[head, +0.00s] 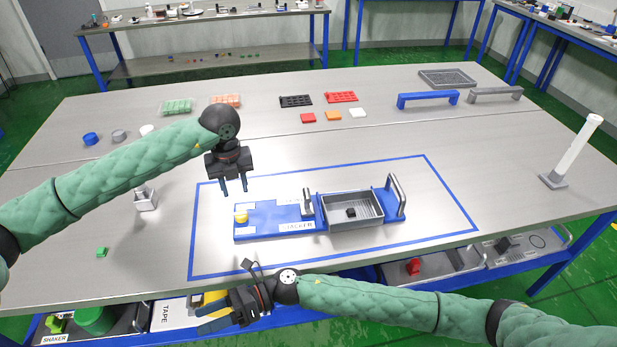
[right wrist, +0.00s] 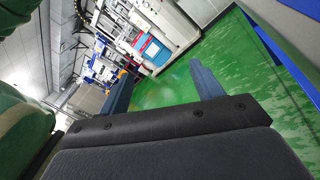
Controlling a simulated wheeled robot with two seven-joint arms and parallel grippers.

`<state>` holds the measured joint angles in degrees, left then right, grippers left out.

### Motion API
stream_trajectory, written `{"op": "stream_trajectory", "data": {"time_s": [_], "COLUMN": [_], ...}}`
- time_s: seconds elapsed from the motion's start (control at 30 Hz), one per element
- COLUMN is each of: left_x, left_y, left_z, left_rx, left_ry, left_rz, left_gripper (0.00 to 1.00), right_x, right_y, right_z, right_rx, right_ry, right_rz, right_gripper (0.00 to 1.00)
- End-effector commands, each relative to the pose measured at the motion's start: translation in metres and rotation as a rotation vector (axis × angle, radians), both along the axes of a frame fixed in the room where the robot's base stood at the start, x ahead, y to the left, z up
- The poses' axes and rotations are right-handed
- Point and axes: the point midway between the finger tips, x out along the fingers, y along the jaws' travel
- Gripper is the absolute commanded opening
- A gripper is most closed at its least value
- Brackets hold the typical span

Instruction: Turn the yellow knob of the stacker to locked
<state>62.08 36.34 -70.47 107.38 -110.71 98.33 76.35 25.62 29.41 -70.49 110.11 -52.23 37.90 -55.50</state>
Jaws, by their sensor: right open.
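The stacker (head: 268,222) is a blue base with a "STACKER" label, lying inside a blue taped rectangle on the table. Its yellow knob (head: 241,216) sits at the base's left end, beside white markings too small to read. My left gripper (head: 234,187) points down above and behind the knob, with its two fingers apart and nothing between them. It does not touch the knob. My right gripper (head: 212,318) is low at the table's front edge, over the shelf, open and empty. Its fingers also show in the right wrist view (right wrist: 162,90), with green floor and distant machines beyond.
A grey tray (head: 352,222) holding a small black block stands on the stacker's right part, beside a metal handle (head: 396,192). A metal post (head: 307,200) rises left of the tray. A white upright (head: 575,150) stands far right. The table right of the tape is mostly clear.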

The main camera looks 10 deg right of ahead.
Motion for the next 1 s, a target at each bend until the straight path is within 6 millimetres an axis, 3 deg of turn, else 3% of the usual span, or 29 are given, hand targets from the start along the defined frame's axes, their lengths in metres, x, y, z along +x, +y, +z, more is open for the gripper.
{"op": "stream_trajectory", "data": {"time_s": [0.27,0.57,0.77,1.0], "left_x": [0.000,0.000,0.000,0.000], "left_y": [0.000,0.000,0.000,0.000], "left_z": [0.000,0.000,0.000,0.000], "left_rx": [0.000,0.000,0.000,0.000], "left_ry": [0.000,0.000,0.000,0.000], "left_rz": [0.000,0.000,0.000,0.000], "left_gripper": [0.36,0.36,0.36,0.36], "right_x": [0.027,0.081,0.133,0.213], "right_y": [-0.028,-0.079,-0.123,-0.191], "right_z": [0.015,0.022,0.035,0.067], "right_rx": [-0.136,-0.416,-0.667,-1.052], "right_ry": [-0.228,-0.462,-0.597,-0.717], "right_rz": [0.216,0.403,0.475,0.451], "right_gripper": [0.65,0.65,0.65,0.65]}}
